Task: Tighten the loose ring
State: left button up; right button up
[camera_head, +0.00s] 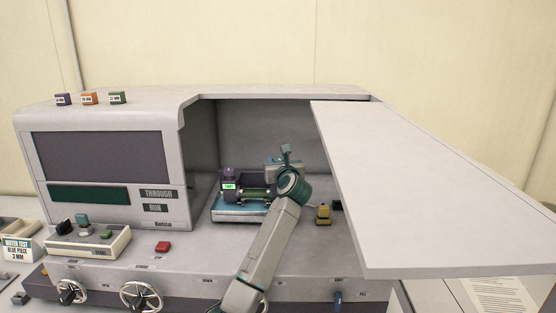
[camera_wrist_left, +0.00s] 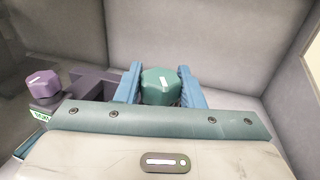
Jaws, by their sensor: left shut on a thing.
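A green hexagonal knob-like ring (camera_wrist_left: 160,87) with a white mark on top sits between the blue fingers of my left gripper (camera_wrist_left: 161,80) in the left wrist view. The gripper is shut on it. In the head view my left arm reaches into the open chamber, and its gripper (camera_head: 284,166) is over the right end of a fixture on a blue base (camera_head: 238,212). My wrist hides most of the ring there. A purple hexagonal knob (camera_wrist_left: 42,83) stands at the fixture's left end, with a small lit green label (camera_head: 229,186) below it. My right gripper is not in view.
The chamber's large grey lid (camera_head: 430,190) stands open at the right, close to my arm. A yellow block (camera_head: 323,214) sits on the chamber floor right of the fixture. A control box (camera_head: 88,240), a red button (camera_head: 162,246) and handwheels (camera_head: 141,296) are at the front left.

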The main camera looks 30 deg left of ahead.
pick_arm(q)
jog(key=m+t+h+p, duration=0.2)
jog(key=h+p, duration=0.1)
jog(key=shift+r+m, duration=0.2)
jog(key=shift+m, duration=0.1)
jog(key=shift+f+m+t+h+p, duration=0.2)
jog(key=shift+m+t+h+p, duration=0.6)
jog(key=shift+h+p, duration=0.4)
jog(key=o, duration=1)
